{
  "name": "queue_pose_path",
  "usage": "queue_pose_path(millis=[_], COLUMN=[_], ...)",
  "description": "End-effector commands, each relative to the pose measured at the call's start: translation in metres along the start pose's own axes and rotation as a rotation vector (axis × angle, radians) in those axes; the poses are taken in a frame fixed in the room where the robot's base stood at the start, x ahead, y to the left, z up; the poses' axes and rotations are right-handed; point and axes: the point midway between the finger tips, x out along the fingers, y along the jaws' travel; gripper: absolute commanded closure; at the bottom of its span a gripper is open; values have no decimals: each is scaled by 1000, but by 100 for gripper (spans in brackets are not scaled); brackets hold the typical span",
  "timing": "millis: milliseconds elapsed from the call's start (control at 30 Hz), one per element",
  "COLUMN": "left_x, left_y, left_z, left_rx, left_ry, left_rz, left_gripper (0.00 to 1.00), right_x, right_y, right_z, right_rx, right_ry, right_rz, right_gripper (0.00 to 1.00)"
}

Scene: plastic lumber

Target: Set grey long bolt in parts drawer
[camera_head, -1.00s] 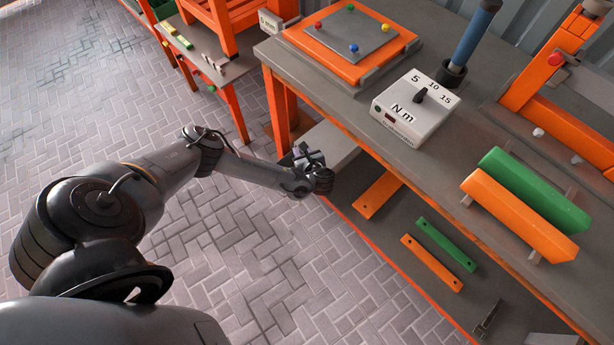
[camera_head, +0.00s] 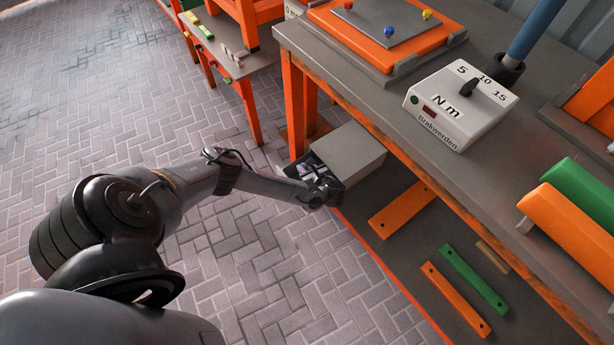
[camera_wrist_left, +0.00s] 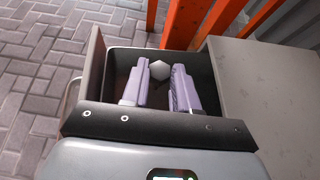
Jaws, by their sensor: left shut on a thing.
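The grey long bolt (camera_wrist_left: 158,69) shows its hexagonal head between the two fingers of my left gripper (camera_wrist_left: 160,82) in the left wrist view. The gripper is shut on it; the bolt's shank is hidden. The parts drawer (camera_wrist_left: 96,58) is pulled open and looks dark inside. The fingers and bolt are over its opening; I cannot tell how deep they reach. In the head view, the left gripper (camera_head: 318,180) is at the drawer's front, below the bench edge, and the bolt cannot be made out. My right gripper is not in view.
The grey drawer cabinet (camera_head: 352,148) stands on the lower shelf beneath the workbench (camera_head: 410,140). Orange bench legs (camera_head: 294,105) rise behind it. Orange and green strips (camera_head: 474,280) lie on the shelf to the right. The brick-pattern floor on the left is clear.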

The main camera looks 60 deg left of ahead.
Motion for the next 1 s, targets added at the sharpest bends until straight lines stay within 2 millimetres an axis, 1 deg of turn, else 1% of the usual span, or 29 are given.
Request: queue_pose_path(millis=[200,300,600,733,767,900,933,1000], left_x=[14,18,18,19,19,19,19,19], left_y=[0,0,0,0,0,0,0,0], left_z=[-25,-33,-32,-34,-34,-34,-34,-34], left_rx=[1,1,1,1,1,1,1,1], left_ry=[0,0,0,-1,0,0,0,0], left_rz=[0,0,-1,0,-1,-1,-1,-1], left_gripper=[100,100,100,100,70,48,46,46], right_x=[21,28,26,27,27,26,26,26], right_y=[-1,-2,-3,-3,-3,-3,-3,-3], right_z=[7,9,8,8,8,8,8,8], right_rx=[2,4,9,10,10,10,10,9], right_ry=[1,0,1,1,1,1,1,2], right_rz=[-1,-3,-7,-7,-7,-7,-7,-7], right_gripper=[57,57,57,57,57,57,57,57])
